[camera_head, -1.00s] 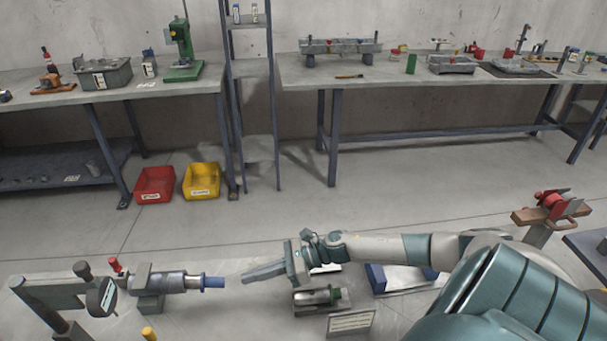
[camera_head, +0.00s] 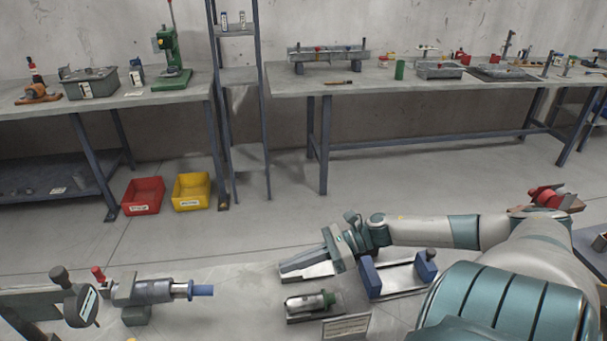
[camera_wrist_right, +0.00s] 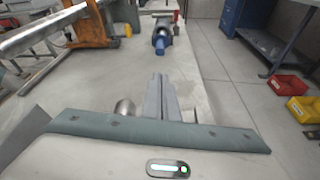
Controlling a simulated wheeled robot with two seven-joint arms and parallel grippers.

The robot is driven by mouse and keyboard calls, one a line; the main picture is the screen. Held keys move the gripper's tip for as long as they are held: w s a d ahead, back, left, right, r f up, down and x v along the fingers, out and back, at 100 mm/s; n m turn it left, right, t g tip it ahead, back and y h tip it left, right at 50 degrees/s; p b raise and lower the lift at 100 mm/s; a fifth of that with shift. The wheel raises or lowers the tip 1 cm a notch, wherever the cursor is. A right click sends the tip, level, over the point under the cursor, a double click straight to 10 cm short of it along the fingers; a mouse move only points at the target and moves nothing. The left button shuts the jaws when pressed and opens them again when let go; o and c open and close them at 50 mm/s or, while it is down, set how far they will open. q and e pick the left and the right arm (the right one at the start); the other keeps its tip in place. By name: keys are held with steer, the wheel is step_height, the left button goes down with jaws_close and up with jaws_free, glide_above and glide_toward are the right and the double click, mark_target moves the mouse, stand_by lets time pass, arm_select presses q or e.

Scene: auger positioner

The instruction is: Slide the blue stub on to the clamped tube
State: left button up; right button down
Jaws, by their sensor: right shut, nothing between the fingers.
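The clamped tube (camera_head: 152,291) is a grey metal cylinder lying level in a holder at the lower left of the head view. The blue stub (camera_head: 203,290) sits at its right end, in line with it, with a short silver section showing between. How far the stub is pushed on I cannot tell. My right gripper (camera_head: 283,271) is shut and empty, to the right of the stub with a clear gap. In the right wrist view its fingers (camera_wrist_right: 160,82) are together, and the stub (camera_wrist_right: 161,45) shows beyond them. My left gripper is not in view.
A grey cradle with a metal cylinder (camera_head: 305,303) lies below my right gripper, and a blue-ended rack (camera_head: 400,280) stands to its right. A dark handwheel (camera_head: 83,305) and red knob (camera_head: 98,273) are beside the tube. Red (camera_head: 143,196) and yellow bins (camera_head: 191,192) are on the floor.

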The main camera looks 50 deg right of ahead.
steer(key=v, duration=0.3)
